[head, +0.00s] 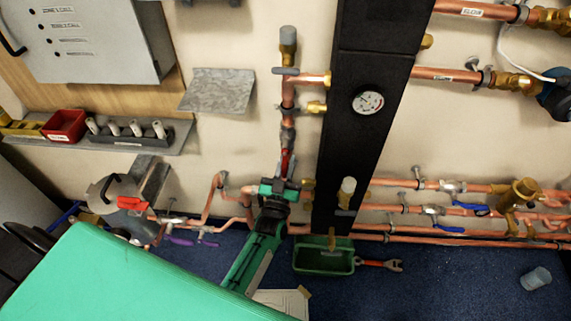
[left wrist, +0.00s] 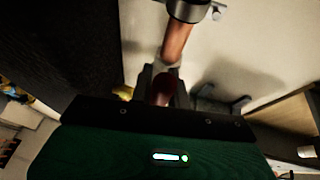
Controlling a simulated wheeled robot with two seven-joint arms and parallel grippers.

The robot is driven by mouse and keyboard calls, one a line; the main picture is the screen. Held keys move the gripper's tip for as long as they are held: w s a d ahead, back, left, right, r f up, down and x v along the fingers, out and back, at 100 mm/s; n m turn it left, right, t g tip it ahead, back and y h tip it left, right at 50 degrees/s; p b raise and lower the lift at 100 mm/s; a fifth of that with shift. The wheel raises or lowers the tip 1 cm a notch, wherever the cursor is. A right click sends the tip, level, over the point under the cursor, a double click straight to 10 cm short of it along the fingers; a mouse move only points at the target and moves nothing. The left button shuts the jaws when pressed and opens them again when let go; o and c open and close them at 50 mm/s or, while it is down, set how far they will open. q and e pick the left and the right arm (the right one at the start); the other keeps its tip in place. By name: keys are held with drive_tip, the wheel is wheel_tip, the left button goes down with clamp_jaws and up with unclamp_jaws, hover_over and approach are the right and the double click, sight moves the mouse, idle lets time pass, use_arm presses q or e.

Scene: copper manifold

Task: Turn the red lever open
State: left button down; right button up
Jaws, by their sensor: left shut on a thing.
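The red lever (head: 285,162) is on a vertical copper pipe left of the black column, low on the wall. Only a narrow strip of it shows above my left gripper (head: 281,180). In the left wrist view, the dark red lever (left wrist: 164,86) lies between the fingers of my left gripper (left wrist: 158,92), below a copper pipe. My left gripper is shut on the lever; the fingers hide part of it. Another red handle (head: 132,203) is on a valve further left, away from the gripper. My right gripper is not in view.
A black column (head: 360,145) with a gauge (head: 368,102) stands right of the lever. Copper pipes (head: 385,184) with blue levers (head: 475,210) run right. A green bin (head: 322,261) and a red-handled wrench (head: 380,264) are on the floor. A shelf (head: 175,140) is left.

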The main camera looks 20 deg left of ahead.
use_arm(q)
drive_tip(key=c, duration=1.3)
unclamp_jaws()
drive_tip(key=shift+d, duration=0.1)
drive_tip(key=shift+c, duration=0.2)
drive_tip(key=shift+s+f, duration=0.3)
drive_tip(key=shift+s, duration=0.1)
drive_tip(key=v, duration=1.2)
drive_tip(key=shift+s+b, duration=0.4)
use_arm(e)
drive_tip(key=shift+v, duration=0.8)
use_arm(q)
drive_tip(key=shift+d, duration=0.1)
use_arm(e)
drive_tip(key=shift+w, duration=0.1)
